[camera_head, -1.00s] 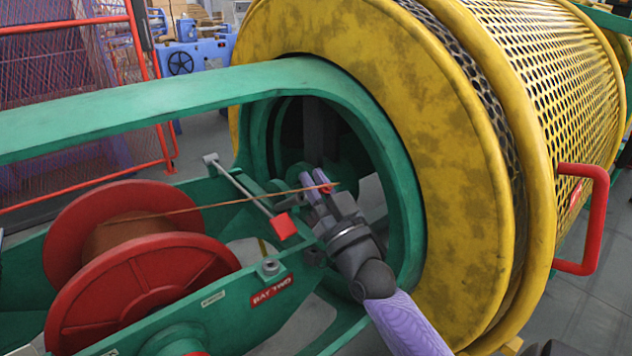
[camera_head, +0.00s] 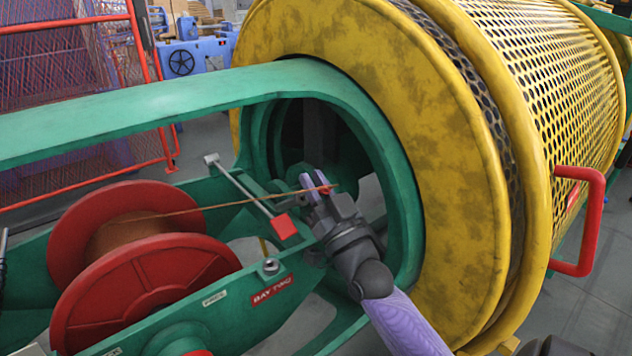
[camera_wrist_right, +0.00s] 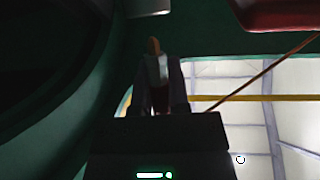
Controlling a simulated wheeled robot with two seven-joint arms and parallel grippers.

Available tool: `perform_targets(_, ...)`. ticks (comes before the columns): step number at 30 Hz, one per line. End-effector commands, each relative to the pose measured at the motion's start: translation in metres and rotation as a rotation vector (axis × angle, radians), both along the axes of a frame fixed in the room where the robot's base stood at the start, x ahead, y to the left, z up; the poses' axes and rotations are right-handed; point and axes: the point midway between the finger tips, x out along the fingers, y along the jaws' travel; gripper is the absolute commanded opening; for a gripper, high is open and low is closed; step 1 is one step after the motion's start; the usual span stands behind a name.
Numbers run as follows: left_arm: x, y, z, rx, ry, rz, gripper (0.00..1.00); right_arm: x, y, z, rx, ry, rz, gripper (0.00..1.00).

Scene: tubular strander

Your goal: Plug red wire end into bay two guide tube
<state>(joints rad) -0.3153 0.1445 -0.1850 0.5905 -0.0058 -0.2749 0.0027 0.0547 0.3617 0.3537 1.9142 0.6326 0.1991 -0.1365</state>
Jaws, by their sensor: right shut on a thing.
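The red wire end (camera_head: 325,189) is a small red piece on an orange-brown wire (camera_head: 225,207) that runs back to the red spool (camera_head: 140,285). My right gripper (camera_head: 318,188) is shut on the red wire end inside the green ring opening. In the right wrist view the gripper (camera_wrist_right: 158,85) is dark, with an orange tip (camera_wrist_right: 154,46) standing out beyond the fingers. The bay is marked by a red BAY TWO label (camera_head: 272,290). I cannot clearly make out the guide tube; it may be in the dark opening. My left gripper is not in view.
A green frame beam (camera_head: 150,105) passes above the spool. A grey rod with a red block (camera_head: 284,227) crosses the bay beside my gripper. The yellow drum (camera_head: 430,190) with a red handle (camera_head: 590,225) stands at right. A red fence (camera_head: 90,110) is at left.

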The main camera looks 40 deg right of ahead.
Motion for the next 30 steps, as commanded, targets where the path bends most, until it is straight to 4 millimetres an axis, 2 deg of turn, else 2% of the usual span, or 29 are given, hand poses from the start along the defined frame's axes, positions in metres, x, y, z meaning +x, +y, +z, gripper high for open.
perform_targets(12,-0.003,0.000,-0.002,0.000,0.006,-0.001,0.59,0.002,0.000,-0.003,0.001,0.000,0.000,0.00)
perform_targets(21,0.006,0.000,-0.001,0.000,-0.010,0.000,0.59,0.005,-0.001,-0.004,0.002,0.001,0.001,0.00)
perform_targets(30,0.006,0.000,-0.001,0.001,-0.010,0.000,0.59,0.005,-0.001,-0.004,0.001,0.001,0.001,0.00)
